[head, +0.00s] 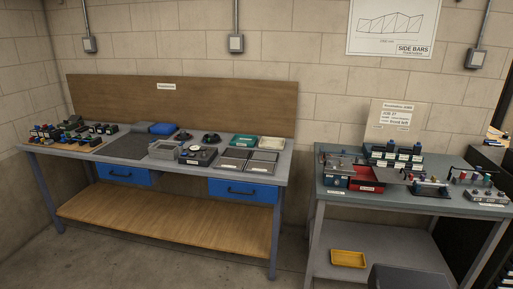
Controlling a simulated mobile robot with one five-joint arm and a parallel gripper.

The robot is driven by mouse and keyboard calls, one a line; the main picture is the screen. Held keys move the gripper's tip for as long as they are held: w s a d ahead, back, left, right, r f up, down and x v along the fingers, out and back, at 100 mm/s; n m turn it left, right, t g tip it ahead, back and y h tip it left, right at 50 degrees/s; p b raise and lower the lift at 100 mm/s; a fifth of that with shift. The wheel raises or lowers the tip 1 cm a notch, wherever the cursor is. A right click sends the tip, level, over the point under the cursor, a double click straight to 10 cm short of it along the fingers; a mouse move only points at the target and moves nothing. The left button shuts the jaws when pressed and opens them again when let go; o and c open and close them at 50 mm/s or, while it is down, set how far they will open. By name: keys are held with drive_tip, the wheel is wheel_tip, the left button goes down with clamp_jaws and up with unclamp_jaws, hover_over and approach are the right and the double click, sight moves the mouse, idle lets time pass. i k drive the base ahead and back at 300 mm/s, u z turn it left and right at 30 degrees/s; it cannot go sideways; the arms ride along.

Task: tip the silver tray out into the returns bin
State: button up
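Two shallow grey trays with labelled front edges, the left one (233,160) and the right one (262,163), lie side by side at the right of the left workbench. A lighter grey tray or box (165,149) lies left of them. I cannot tell which of these, if any, is the silver tray. A red open bin (366,184) with a label stands at the front of the right bench. A dark grey box-like thing (410,279) is cut off by the bottom edge. The labels are too small to read, so I cannot tell which is the returns bin. My gripper is out of view.
The left workbench (125,146) also holds dark small parts, a dial device (198,155), and green (243,141) and beige (271,143) trays. The right bench (415,198) is crowded with labelled fixtures. A yellow tray (348,258) lies on its lower shelf. Floor before the left bench is clear.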

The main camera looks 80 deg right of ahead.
sight(347, 169)
drive_tip(key=u, duration=0.3)
drive_tip(key=k, duration=1.1)
drive_tip(key=z, duration=1.9)
drive_tip(key=i, duration=1)
drive_tip(key=u, duration=0.1)
